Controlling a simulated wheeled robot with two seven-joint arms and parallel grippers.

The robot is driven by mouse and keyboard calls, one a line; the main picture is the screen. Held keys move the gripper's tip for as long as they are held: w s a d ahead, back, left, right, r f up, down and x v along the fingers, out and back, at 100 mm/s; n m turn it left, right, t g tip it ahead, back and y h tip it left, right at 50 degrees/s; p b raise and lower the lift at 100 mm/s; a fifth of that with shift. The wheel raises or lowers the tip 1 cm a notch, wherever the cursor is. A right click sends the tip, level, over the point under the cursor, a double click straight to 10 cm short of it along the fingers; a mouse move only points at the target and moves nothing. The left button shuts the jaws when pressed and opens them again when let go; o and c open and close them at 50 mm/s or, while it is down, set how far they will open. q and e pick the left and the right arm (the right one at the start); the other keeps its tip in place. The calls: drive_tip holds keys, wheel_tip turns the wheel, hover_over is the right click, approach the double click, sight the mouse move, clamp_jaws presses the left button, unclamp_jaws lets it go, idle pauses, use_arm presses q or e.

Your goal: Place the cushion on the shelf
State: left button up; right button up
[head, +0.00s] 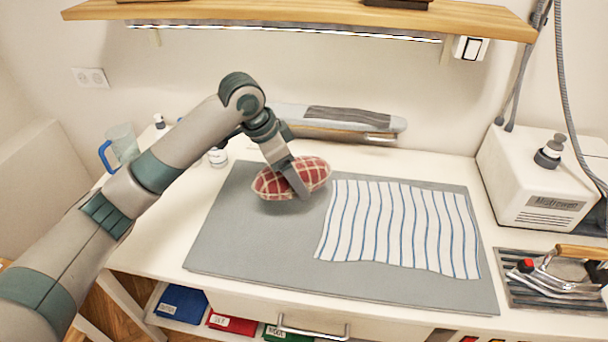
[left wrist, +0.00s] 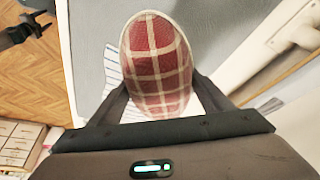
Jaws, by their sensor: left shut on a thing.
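A red and white checked cushion (head: 268,184) is over the grey mat on the table in the head view. My left gripper (head: 297,180) is shut on it, with one finger across its near side. In the left wrist view the cushion (left wrist: 157,65) sits between the two fingers of my left gripper (left wrist: 158,100). I cannot tell whether the cushion touches the mat. The wooden shelf (head: 300,14) runs along the wall at the top of the head view. My right gripper is not in view.
A striped cloth (head: 400,225) lies on the grey mat (head: 235,240), right of the cushion. A sleeve board (head: 340,120) stands behind. A white steam unit (head: 530,180) and an iron (head: 560,275) are at the right. A measuring jug (head: 122,143) is at the left.

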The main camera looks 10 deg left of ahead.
use_arm(q)
drive_tip(key=s+a+n+t+y+b, duration=0.1)
drive_tip(key=s+a+n+t+y, duration=0.1)
drive_tip(key=s+a+n, duration=0.7)
drive_tip(key=shift+s+a+r+n+y, duration=0.25)
drive_tip(key=shift+r+n+y, duration=0.2)
drive_tip(key=shift+n+y, duration=0.75)
drive_tip(key=shift+n+h, duration=0.3)
